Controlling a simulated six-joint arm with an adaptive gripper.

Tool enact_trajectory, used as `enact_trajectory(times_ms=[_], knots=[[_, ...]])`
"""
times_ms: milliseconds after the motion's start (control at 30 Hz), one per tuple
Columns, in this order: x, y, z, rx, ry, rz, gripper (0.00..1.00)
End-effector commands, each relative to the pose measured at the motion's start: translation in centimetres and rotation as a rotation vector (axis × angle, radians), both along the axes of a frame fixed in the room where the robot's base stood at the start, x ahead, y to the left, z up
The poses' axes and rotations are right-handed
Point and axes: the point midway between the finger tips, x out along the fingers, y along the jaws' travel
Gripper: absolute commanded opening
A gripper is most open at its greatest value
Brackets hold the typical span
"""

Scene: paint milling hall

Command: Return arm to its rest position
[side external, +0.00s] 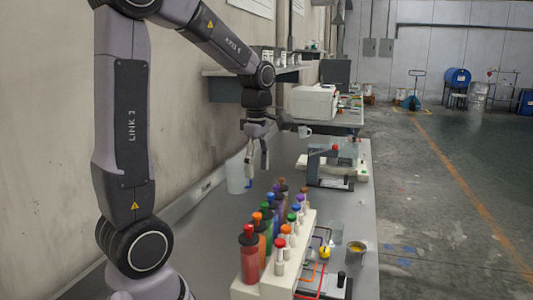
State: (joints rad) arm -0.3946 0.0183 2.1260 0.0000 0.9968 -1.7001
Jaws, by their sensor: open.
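My gripper (257,163) hangs from my arm above the bench, fingers pointing down. Its fingers are apart, and I see nothing held between them. A pale translucent container (236,174) stands on the bench just left of the fingers in the picture and is partly behind them. I cannot tell whether the fingers touch it. My arm reaches from the left foreground over the bench, bent at the elbow.
A rack (303,238) of several colored bottles stands in front of my gripper. A device (333,170) with a red knob stands to the right. A wall shelf (225,86) is behind my wrist.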

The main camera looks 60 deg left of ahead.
Motion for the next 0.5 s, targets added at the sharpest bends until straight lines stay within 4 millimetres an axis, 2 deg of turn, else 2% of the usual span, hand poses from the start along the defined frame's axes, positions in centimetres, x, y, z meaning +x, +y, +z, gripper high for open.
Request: enact_trajectory(times_ms=[367, 500], knots=[[0.0, -0.1, 0.4, 0.001, -0.001, -0.005, 0.50], [-0.6, -1.2, 1.4, 0.017, -0.036, -0.151, 0.50]])
